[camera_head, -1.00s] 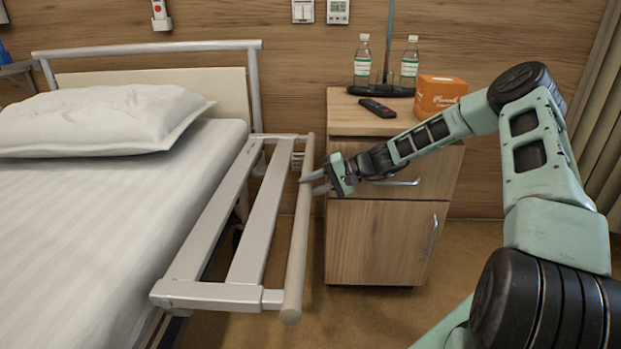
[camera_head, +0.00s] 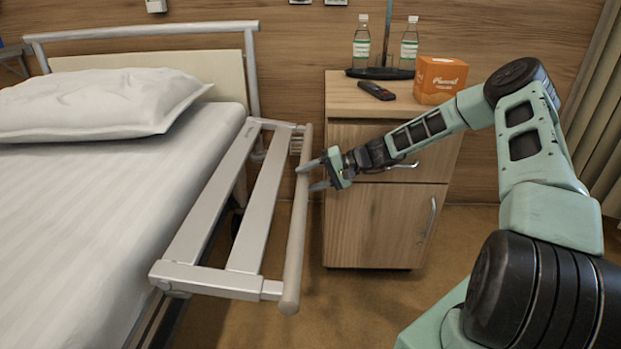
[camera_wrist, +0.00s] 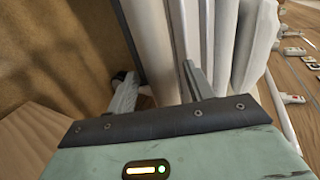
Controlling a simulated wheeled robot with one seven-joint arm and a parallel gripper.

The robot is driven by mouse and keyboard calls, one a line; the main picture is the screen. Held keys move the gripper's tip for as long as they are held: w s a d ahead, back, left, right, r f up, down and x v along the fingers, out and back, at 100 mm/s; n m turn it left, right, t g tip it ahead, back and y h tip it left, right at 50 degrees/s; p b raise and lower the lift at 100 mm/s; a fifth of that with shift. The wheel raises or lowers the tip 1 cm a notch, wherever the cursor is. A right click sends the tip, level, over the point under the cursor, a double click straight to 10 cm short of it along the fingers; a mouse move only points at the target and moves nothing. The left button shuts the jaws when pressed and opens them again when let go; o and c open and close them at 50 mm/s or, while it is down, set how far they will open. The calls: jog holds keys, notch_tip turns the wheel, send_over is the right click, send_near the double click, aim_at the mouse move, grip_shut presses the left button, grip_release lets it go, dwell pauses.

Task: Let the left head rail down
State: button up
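The left head rail (camera_head: 257,225) is a grey metal frame sticking out sideways from the bed's near side, lying almost flat. Its round outer bar (camera_head: 297,230) runs along the side away from the bed. My gripper (camera_head: 315,175) is open at this bar, toward its far end, coming from the right. In the wrist view, the pale bar (camera_wrist: 152,48) runs between the two spread fingers of my gripper (camera_wrist: 160,88). The fingers are not closed on it. Whether either finger touches the bar cannot be told.
A bed with a white mattress (camera_head: 90,230) and pillow (camera_head: 100,103) is at left. A wooden bedside cabinet (camera_head: 375,225) stands close behind my gripper, holding two bottles, a remote (camera_head: 376,91) and an orange box (camera_head: 440,80). Floor shows between rail and cabinet.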

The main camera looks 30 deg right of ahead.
notch_tip(320, 180, up, 10)
jog(key=p, duration=0.4)
jog(key=shift+r, duration=0.15)
dwell(0.3)
jog(key=s+d+p, duration=0.6)
jog(key=s+d, duration=0.5)
jog(key=d, duration=0.5)
jog(key=shift+s+r+p, duration=0.3)
jog(key=shift+s+r, duration=0.05)
jog(key=shift+r, duration=0.05)
dwell(1.2)
jog(key=shift+r+p, duration=0.1)
jog(key=shift+p, duration=0.25)
